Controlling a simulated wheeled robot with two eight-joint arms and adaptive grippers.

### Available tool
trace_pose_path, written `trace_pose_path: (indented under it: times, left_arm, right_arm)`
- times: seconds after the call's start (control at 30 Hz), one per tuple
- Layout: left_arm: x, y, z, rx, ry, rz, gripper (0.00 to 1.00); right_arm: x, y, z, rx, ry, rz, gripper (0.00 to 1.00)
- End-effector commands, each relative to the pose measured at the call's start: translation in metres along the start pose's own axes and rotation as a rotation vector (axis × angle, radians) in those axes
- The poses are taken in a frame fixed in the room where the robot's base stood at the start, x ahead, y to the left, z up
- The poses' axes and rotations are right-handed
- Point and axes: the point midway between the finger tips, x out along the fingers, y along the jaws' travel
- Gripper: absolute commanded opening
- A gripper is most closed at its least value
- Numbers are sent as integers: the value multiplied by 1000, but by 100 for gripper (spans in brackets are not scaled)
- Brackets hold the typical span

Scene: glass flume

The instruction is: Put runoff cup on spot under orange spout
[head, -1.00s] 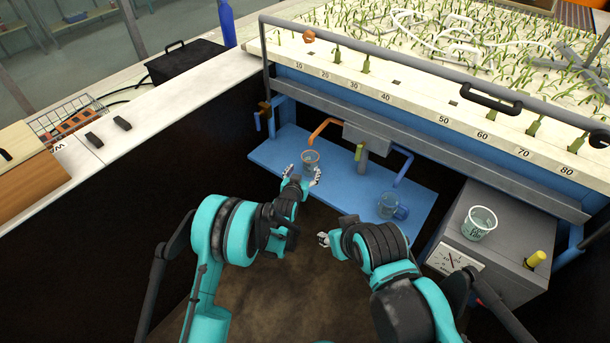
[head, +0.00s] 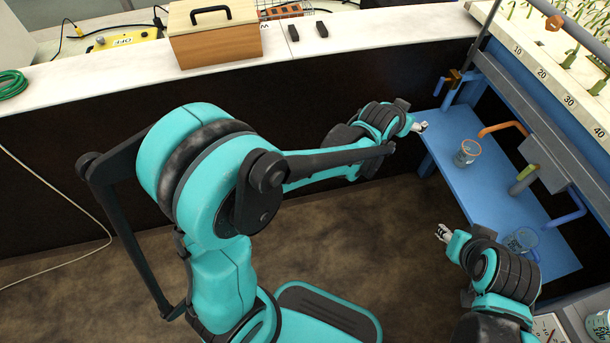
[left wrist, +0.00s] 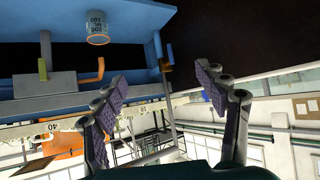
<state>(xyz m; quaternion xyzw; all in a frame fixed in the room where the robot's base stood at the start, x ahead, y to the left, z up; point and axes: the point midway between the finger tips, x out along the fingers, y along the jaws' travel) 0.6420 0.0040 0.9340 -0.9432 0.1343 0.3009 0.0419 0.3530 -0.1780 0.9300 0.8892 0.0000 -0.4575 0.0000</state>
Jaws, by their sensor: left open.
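A clear cup with an orange rim (head: 465,154) stands upright on the blue shelf (head: 490,205), at or close below the mouth of the orange spout (head: 500,128). In the left wrist view, the cup (left wrist: 97,25) and orange spout (left wrist: 95,72) appear upside down. My left gripper (head: 420,127) is open and empty, left of the cup and apart from it; its spread fingers show in the left wrist view (left wrist: 160,88). My right gripper (head: 443,233) is off the shelf's near edge, touching no cup; its jaw opening is too small to judge.
A blue-handled cup (head: 521,241) stands near the blue spout (head: 565,217). Another cup (head: 598,328) is at the lower right edge. A wooden box (head: 215,38) stands on the white counter (head: 120,80).

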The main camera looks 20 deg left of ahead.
Motion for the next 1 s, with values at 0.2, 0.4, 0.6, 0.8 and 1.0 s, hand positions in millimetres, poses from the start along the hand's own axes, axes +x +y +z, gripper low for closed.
trace_pose_path:
  times: [0.2,0.4,0.6,0.8,1.0]
  left_arm:
    - [-111,-52,40,-63,-115,-80,73]
    - [-196,-78,105,-127,-221,-143,73]
    - [-247,-86,166,-179,-299,-187,73]
    - [-264,-87,191,-199,-330,-202,73]
    - [-264,-87,192,-200,-332,-203,73]
  right_arm:
    - [0,0,0,0,0,0,40]
    - [0,0,0,0,0,0,40]
    - [0,0,0,0,0,0,40]
    - [0,0,0,0,0,0,40]
    - [0,0,0,0,0,0,40]
